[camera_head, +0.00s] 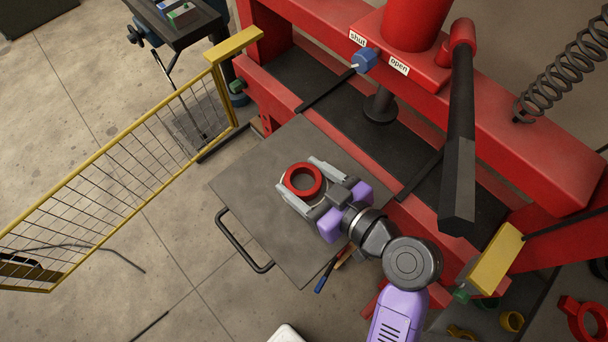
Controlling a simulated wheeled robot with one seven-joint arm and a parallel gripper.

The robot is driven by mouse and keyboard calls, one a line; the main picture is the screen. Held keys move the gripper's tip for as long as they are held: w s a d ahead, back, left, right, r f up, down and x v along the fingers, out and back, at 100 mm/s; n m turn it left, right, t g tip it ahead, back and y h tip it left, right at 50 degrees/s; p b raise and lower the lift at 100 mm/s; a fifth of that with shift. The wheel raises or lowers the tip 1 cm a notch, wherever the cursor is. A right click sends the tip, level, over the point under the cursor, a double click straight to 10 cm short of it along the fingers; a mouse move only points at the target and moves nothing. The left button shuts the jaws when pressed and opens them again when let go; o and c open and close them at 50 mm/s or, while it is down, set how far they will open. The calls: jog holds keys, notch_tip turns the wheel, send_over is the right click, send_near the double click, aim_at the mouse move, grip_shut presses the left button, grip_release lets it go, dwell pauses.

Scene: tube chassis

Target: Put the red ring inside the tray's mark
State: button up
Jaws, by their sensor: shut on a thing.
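The red ring (290,189) is between the two grey fingers of my gripper (303,180), which is shut on it. Ring and fingers are over the flat grey tray (250,215), near its middle. A thin pale curved line (283,196), perhaps part of the tray's mark, shows at the ring's lower left edge. The ring and fingers hide most of the area there. I cannot tell whether the ring touches the tray or hangs just above it.
The tray has a dark handle (235,240) at its lower left. Behind stands a red press (415,35) with a black lever (459,150) and a blue knob (365,60) between "shut" and "open" labels. A yellow mesh guard (130,150) stands left. The tray's left part is clear.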

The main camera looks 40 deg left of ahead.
jog(key=shift+f, duration=0.15)
jog(key=o, duration=1.5)
jog(key=shift+o, duration=0.2)
jog(key=shift+r, duration=0.3)
jog(key=b+v, duration=0.2)
jog(key=v, duration=1)
jog(key=shift+f, duration=0.15)
